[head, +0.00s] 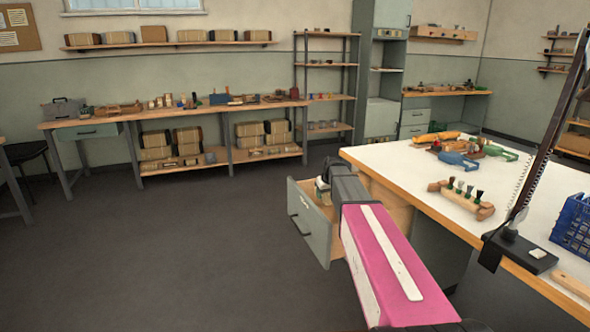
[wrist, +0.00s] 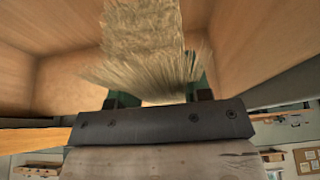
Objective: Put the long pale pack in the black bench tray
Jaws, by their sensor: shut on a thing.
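The long pale pack (wrist: 142,35) is a bundle of straw-coloured bristles that fills the upper middle of the wrist view. My gripper (wrist: 155,92) is shut on its near, frayed end, with a dark green finger on each side. In the head view my gripper (head: 322,189) is at the open drawer (head: 309,235) at the bench's left end; my pink and black arm hides much of that spot. Wooden drawer walls (wrist: 240,45) surround the pack in the wrist view. I cannot clearly make out a black bench tray; a flat black base (head: 520,250) stands on the near bench.
The white-topped bench (head: 400,165) carries a wooden block with brushes (head: 461,198), green and orange tools (head: 458,160), a blue crate (head: 573,228) and a tall dark post (head: 552,110). Open grey floor (head: 150,260) lies to the left.

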